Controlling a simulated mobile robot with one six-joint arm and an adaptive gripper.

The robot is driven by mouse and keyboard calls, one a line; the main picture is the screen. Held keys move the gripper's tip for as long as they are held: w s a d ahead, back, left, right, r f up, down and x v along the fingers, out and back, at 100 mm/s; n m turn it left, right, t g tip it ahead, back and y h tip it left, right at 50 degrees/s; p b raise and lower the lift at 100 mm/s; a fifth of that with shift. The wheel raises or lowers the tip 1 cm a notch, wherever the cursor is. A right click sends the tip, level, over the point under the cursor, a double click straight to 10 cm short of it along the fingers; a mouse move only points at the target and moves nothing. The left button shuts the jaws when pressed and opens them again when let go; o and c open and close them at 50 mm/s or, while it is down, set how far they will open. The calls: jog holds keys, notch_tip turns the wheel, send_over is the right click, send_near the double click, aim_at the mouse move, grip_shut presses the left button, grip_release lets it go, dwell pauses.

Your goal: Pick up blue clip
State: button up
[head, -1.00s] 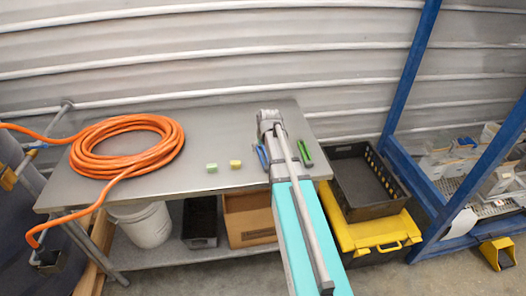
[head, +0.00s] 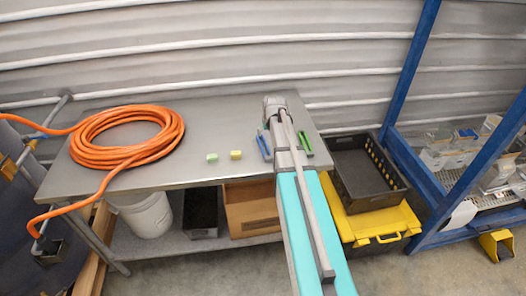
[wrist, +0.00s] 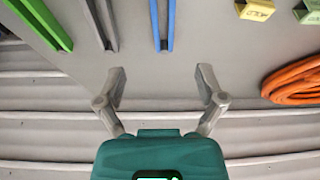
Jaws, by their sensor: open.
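The blue clip (head: 263,145) lies on the grey metal table, just left of my arm in the head view. In the wrist view the blue clip (wrist: 170,25) is a long, narrow pair of bars at the top, cut by the frame edge. My gripper (wrist: 161,75) is open and empty, its two fingers spread wide. The near end of the blue clip lines up with the gap between the fingertips, apart from them. In the head view my arm hides most of the gripper.
A grey clip (wrist: 100,22) and a green clip (head: 305,144) lie beside the blue one. Green (head: 212,158) and yellow (head: 236,155) blocks sit to the left. An orange hose coil (head: 95,155) covers the table's left part. A black crate (head: 365,178) stands right of the table.

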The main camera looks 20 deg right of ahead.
jog(key=b, duration=0.6)
send_over(265, 144)
jog(key=s, duration=0.3)
jog(key=shift+a+f, duration=0.25)
jog(key=shift+f, duration=1.35)
jog(key=shift+a+f, duration=0.2)
jog(key=shift+f, duration=1.35)
jog(key=shift+f, duration=0.1)
jog(key=b+x, duration=0.2)
jog(key=x, duration=0.1)
jog(key=shift+a+b, duration=0.2)
jog(key=shift+b, duration=0.2)
jog(key=shift+b+x, duration=0.85)
jog(key=shift+x, duration=0.15)
jog(key=shift+c, duration=0.3)
jog(key=c, duration=1.1)
jog(key=shift+c, duration=0.2)
